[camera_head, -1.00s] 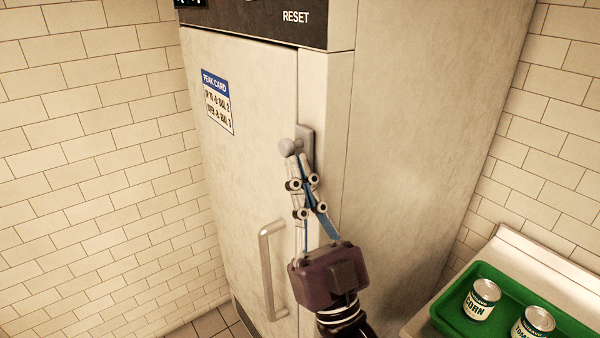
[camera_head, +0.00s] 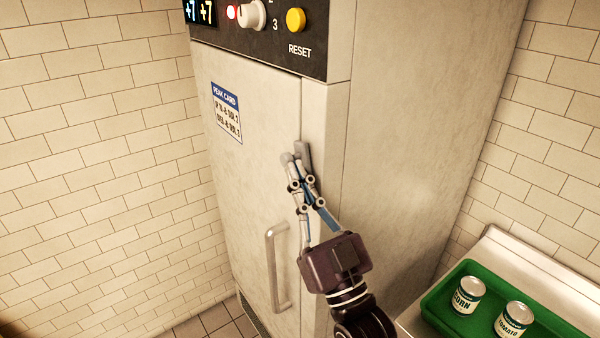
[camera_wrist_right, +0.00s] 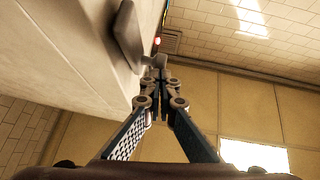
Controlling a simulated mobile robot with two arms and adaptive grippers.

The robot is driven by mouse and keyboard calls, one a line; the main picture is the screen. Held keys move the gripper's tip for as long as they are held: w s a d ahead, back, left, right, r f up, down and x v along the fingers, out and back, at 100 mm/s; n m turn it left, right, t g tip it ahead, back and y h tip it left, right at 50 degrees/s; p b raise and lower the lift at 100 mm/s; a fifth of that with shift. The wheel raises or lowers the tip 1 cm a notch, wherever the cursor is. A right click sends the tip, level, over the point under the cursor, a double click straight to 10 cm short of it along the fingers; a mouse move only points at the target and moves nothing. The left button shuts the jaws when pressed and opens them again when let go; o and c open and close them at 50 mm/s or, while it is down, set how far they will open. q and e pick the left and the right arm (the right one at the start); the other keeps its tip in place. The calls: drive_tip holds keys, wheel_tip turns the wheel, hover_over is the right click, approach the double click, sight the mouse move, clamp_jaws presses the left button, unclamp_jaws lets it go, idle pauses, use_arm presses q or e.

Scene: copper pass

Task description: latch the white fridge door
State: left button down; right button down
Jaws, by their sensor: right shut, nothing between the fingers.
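The white fridge door (camera_head: 235,170) appears shut against its frame, with a vertical bar handle (camera_head: 272,270) low on its right edge. A grey latch (camera_head: 304,152) sits at the seam above the handle. My right gripper (camera_head: 296,163) is shut and empty, its fingertips at the latch and partly covering it. In the right wrist view the latch (camera_wrist_right: 128,36) shows beside the closed fingertips (camera_wrist_right: 157,76). I cannot tell whether they touch it, or exactly how the latch is turned. My left gripper is not in view.
Above the door is a control panel (camera_head: 262,50) with a red light, a knob and a yellow RESET button (camera_head: 295,19). At lower right, a green tray (camera_head: 440,312) holds two cans (camera_head: 469,295) on a counter. Tiled walls stand on both sides.

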drive_tip(key=shift+w+a+r, duration=0.1)
drive_tip(key=shift+w+a, duration=0.35)
drive_tip(key=shift+w, duration=0.2)
drive_tip(key=shift+w+a+r, duration=0.1)
drive_tip(key=shift+w+a, duration=0.35)
drive_tip(key=shift+w, duration=0.2)
drive_tip(key=shift+w+a+f+b, duration=0.25)
drive_tip(key=shift+w+a+b, duration=0.2)
drive_tip(key=shift+w+a, duration=0.25)
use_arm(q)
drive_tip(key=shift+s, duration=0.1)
use_arm(e)
drive_tip(key=shift+d, duration=0.1)
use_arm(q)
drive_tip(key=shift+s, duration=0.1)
